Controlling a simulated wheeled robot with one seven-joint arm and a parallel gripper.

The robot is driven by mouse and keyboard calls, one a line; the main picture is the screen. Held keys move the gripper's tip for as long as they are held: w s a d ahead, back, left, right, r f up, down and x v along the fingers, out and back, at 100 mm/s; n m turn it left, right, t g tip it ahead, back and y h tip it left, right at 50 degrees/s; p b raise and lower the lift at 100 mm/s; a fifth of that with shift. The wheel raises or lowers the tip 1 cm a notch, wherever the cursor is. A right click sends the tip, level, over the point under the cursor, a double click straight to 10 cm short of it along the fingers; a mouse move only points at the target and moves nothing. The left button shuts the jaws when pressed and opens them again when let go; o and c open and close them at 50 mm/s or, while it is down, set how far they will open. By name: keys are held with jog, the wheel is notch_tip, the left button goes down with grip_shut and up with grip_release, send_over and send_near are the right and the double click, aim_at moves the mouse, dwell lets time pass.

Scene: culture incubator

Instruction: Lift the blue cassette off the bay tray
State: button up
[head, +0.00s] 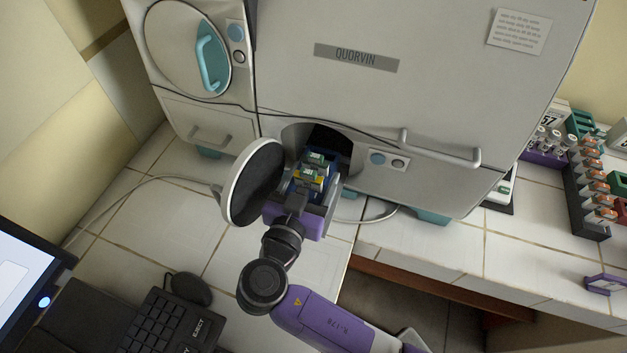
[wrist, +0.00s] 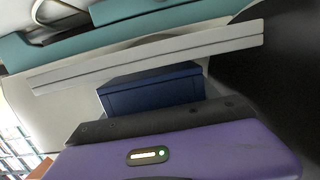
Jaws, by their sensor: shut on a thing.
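The blue cassette (head: 297,186) is at the mouth of the incubator's low round opening, in front of the dark inside. Yellow and green-white pieces show on top of it. My gripper (head: 306,192) is shut on the cassette, reaching in from the front. In the wrist view the dark blue face of the cassette (wrist: 152,94) shows just beyond the purple and black gripper body. The bay tray is hard to make out beneath the cassette, and I cannot tell whether the two touch.
The round port door (head: 253,183) stands open close to the left of my gripper. The incubator front (head: 430,90) rises behind. A keyboard (head: 170,322) and mouse (head: 191,289) lie at the lower left. Racks of vials (head: 590,185) stand at the right. Tiles left of the door are mostly clear.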

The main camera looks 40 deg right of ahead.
aim_at(314, 159)
notch_tip(314, 159, up, 5)
jog(key=shift+r+b, duration=0.15)
jog(key=shift+b, duration=0.4)
jog(key=shift+s+a+r, duration=0.1)
jog(key=shift+a+r, duration=0.05)
jog(key=shift+a, duration=0.05)
jog(key=f+b+v, duration=0.1)
jog(key=f+v, duration=0.1)
jog(key=v, duration=1.7)
jog(key=shift+f+b, duration=0.3)
jog(key=shift+b, duration=0.1)
